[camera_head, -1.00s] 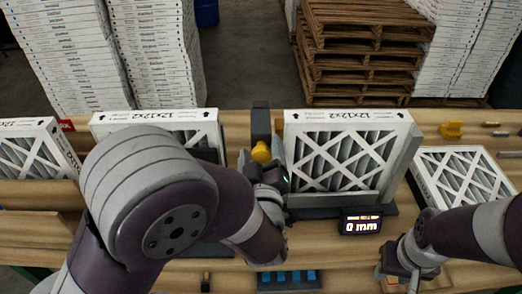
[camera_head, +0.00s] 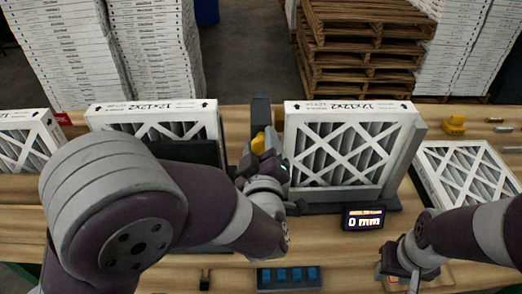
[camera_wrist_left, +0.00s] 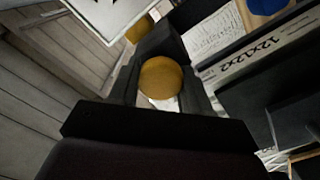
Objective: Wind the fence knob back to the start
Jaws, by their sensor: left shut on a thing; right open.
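The yellow fence knob (camera_head: 258,143) sits at the dark fence post (camera_head: 261,115) between two upright framed filters. My left gripper (camera_head: 258,158) is shut on the knob. In the left wrist view the round knob (camera_wrist_left: 160,78) shows between the two dark fingers. The small display (camera_head: 363,217) in front of the right-hand upright filter (camera_head: 346,150) reads 0 mm. My right gripper (camera_head: 394,274) is open, low at the front right, away from the knob, partly hidden by its wrist.
A rack with blue pieces (camera_head: 289,276) is at the front edge. White box stacks (camera_head: 155,50) and pallets (camera_head: 365,45) stand beyond the bench (camera_head: 435,112).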

